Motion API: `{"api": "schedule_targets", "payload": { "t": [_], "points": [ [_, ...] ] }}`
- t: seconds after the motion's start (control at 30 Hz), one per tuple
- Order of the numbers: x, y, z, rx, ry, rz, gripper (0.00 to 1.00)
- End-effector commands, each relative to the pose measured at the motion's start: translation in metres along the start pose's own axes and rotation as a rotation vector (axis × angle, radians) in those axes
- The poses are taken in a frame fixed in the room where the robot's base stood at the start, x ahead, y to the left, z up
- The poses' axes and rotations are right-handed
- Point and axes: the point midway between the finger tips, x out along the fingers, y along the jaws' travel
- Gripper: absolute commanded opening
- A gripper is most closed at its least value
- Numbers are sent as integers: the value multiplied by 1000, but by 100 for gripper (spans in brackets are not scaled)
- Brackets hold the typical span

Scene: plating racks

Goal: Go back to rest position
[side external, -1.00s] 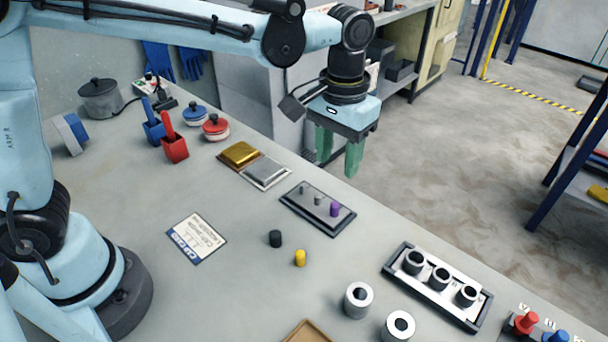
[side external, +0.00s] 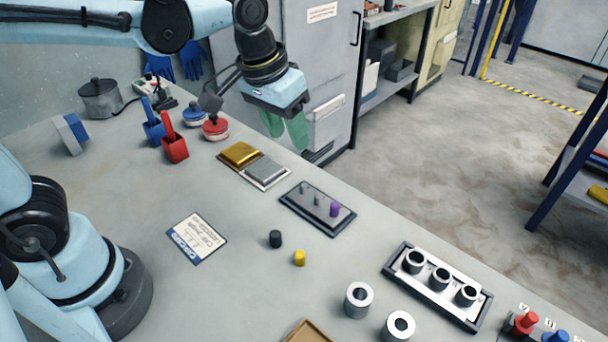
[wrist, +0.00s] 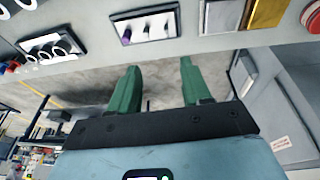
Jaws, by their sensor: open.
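My gripper (side external: 285,132) is raised above the far edge of the table in the side external view. Its two green fingers are apart, with nothing between them. In the wrist view my gripper (wrist: 155,85) also shows open and empty. The dark tray with pegs (side external: 318,208) lies on the table to the right of and below the gripper, with a purple cylinder (side external: 335,209) on one peg. The gold and silver plates (side external: 240,154) lie on the table just below and left of the fingers.
Red and blue holders (side external: 174,149) and lidded pots (side external: 215,129) stand left of the gripper. A black cylinder (side external: 275,239) and a yellow cylinder (side external: 300,258) stand mid-table. A rack with several rings (side external: 440,280) is at right. A grey cabinet (side external: 320,60) stands behind the gripper.

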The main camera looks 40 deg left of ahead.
Motion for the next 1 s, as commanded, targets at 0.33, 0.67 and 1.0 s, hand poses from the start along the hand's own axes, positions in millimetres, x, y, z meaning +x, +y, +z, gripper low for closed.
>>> {"api": "schedule_targets", "payload": {
  "t": [0.33, 0.67, 1.0],
  "points": [
    [-2, -62, 47, 6, 254, -25, 48],
    [5, -82, 65, 19, 362, -57, 48],
    [5, -82, 65, 20, 363, -57, 48]
  ]
}}
